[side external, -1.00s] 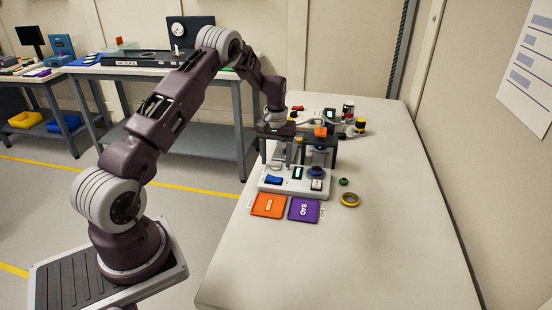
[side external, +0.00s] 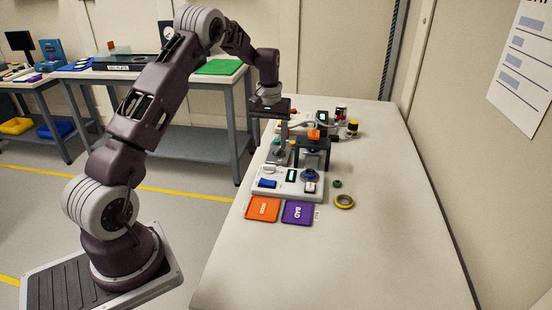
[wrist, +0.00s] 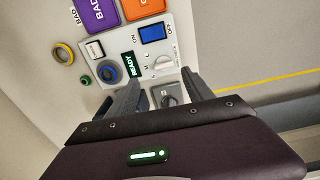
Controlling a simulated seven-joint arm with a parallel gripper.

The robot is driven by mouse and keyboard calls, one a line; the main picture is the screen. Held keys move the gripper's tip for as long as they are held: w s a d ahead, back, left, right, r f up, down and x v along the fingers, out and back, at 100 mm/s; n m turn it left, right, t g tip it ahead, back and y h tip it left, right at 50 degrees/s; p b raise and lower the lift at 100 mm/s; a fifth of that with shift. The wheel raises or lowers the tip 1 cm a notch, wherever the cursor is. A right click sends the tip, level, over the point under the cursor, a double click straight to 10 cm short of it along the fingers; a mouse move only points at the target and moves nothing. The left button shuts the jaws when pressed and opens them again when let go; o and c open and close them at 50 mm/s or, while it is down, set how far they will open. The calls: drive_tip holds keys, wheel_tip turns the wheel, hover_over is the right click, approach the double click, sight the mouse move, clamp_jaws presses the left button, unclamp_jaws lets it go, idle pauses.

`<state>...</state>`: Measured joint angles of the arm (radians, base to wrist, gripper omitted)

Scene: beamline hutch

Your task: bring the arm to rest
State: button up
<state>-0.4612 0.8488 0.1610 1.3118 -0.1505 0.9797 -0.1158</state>
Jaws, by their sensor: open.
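My gripper (side external: 268,143) hangs fingers down above the back left part of the white instrument panel (side external: 273,189). Its jaws are apart, with nothing between them. In the wrist view my gripper (wrist: 162,88) also shows two separated fingers over the panel (wrist: 182,52). The panel carries a display (wrist: 129,64) reading "READY", a blue switch (wrist: 153,33) and a round dark-blue-ringed part (wrist: 109,71). My arm is raised and bent, reaching from its base at left over the table.
Orange (side external: 263,208) and purple "BAD" (side external: 298,212) trays lie before the panel. A yellow ring (side external: 344,201) and green ring (side external: 337,184) lie right of it. A dark stand with an orange top (side external: 314,134) is close to my gripper. The table's front right is clear.

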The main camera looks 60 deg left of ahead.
drive_tip(key=s+d+r+m+t, duration=0.2)
drive_tip(key=s+d+r, duration=0.4)
drive_tip(key=d+r, duration=0.35)
drive_tip(key=s+d+r+m+t, duration=0.1)
drive_tip(key=s+d+r+m, duration=0.2)
drive_tip(key=s+d+r, duration=0.5)
drive_tip(key=s+d+m+t, duration=0.1)
drive_tip(key=s+d, duration=0.3)
drive_tip(key=s, duration=0.4)
drive_tip(key=s+d+m+t, duration=0.1)
drive_tip(key=s+d, duration=0.3)
drive_tip(key=s, duration=0.4)
drive_tip(key=shift+d+r+m, duration=0.4)
drive_tip(key=shift+m, duration=0.5)
